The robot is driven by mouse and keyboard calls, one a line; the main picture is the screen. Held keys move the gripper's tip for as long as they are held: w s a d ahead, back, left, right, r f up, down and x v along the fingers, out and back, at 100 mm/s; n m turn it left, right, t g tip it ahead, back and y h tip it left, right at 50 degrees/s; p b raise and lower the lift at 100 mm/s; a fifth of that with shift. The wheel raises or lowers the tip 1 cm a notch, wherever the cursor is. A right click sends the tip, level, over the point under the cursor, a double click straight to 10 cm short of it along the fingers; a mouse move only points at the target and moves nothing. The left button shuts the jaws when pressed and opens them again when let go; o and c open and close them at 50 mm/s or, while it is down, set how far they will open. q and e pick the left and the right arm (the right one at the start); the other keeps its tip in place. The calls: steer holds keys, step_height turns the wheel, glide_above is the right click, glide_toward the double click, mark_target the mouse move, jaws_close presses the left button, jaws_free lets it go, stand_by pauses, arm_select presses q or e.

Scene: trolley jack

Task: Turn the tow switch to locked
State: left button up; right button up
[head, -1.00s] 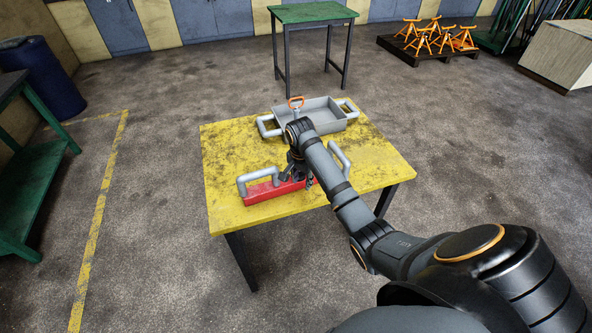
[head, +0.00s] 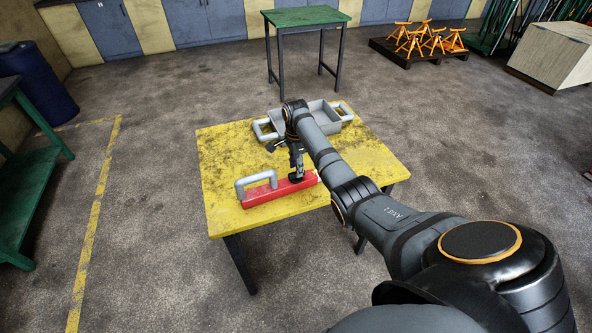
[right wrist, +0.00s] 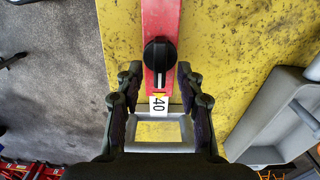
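A red bar (head: 262,193) with a grey loop handle (head: 256,181) lies near the front edge of the yellow table (head: 225,165). In the right wrist view a round black knob (right wrist: 160,54) sits on the red bar. Its pale pointer line points down the picture, toward a white label (right wrist: 158,105) reading 40. My right gripper (head: 296,176) is over the bar's right part, pointing down. In the wrist view its open fingers (right wrist: 159,76) are on both sides of the bar by the knob, with nothing gripped. My left gripper is not in view.
A grey tray (head: 288,115) with loop handles stands behind on the same table. A green table (head: 305,16) and orange stands (head: 430,38) are far back.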

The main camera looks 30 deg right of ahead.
steer(key=shift+f, duration=1.35)
steer(key=shift+c, duration=0.2)
jaws_close()
